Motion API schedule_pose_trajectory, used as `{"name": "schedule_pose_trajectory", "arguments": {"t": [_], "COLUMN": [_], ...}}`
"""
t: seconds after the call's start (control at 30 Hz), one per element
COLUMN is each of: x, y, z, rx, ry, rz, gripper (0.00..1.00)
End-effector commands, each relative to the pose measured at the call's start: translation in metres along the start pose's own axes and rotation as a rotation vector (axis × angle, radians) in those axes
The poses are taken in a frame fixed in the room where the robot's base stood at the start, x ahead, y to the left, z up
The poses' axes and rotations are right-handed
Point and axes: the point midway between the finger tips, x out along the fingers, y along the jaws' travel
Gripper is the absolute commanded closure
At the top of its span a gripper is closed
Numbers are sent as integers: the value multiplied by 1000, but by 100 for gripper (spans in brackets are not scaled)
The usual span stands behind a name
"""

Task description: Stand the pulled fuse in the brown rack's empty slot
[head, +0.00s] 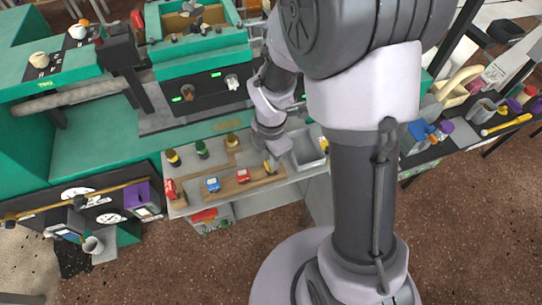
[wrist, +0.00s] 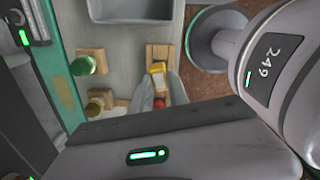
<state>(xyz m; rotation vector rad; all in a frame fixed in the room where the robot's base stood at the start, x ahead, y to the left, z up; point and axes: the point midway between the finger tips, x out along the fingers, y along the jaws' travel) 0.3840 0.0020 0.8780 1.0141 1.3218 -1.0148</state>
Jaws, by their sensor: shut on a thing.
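My gripper (head: 271,158) is shut on a yellow fuse with a pale label (head: 269,167). In the wrist view the yellow fuse (wrist: 157,73) shows between the two grey fingertips (wrist: 160,85). It is over the right end of the brown rack (head: 228,190). Whether its foot is in a slot or just above it, I cannot tell.
A grey tray (head: 307,160) stands right of the rack. The green machine (head: 100,140) rises behind the pale table. The table's front edge is near the rack.

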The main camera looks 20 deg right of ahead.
Motion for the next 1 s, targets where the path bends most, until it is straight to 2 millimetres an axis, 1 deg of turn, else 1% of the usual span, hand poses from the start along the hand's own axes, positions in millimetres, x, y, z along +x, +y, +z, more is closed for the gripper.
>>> {"name": "schedule_pose_trajectory", "arguments": {"t": [0.6,0.63,0.73,0.77,1.0], "x": [19,19,18,18,18], "y": [0,0,0,0,0], "z": [0,0,0,0,0], "rx": [0,0,0,0,0], "ry": [0,0,0,0,0], "rz": [1,1,1,1,0], "gripper": [100,75,56,54,54]}}
